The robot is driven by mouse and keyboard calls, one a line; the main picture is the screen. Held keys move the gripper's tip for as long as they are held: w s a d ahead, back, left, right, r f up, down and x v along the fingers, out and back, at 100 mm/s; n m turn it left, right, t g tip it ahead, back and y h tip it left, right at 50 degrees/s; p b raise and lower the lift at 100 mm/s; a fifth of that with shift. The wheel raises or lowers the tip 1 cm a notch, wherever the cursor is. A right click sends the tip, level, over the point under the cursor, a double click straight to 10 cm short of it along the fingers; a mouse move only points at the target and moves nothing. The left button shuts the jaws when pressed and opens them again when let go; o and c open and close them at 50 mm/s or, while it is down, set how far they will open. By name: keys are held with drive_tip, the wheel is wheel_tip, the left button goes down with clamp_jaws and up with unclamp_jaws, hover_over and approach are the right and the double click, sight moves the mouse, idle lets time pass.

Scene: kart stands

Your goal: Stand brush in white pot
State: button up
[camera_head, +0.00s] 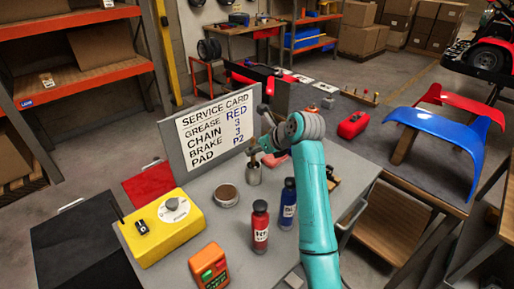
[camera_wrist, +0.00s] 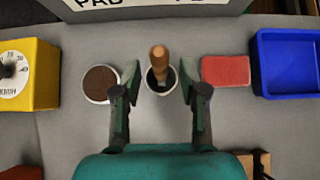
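The brush (camera_wrist: 158,60) shows a wooden handle in the wrist view, pointing up out of a small pale pot (camera_wrist: 153,84). Its lower end is inside the pot, and its bristles are hidden. In the head view the pot (camera_head: 254,175) stands on the grey table below my gripper (camera_head: 256,150), which partly hides the brush. In the wrist view my gripper (camera_wrist: 160,92) is open. Its two fingers are apart on either side of the pot and brush, with visible gaps, and nothing is between them in its grasp.
A round tin with brown contents (camera_wrist: 100,83) is left of the pot. A red block (camera_wrist: 226,71) and a blue tray (camera_wrist: 290,88) are to its right. A yellow box (camera_head: 166,228), red bottle (camera_head: 260,228) and blue bottle (camera_head: 288,205) share the table. A sign (camera_head: 212,128) stands behind.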

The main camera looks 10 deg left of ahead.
drive_tip(key=v, duration=1.2)
drive_tip(key=shift+d, duration=0.1)
idle(0.7)
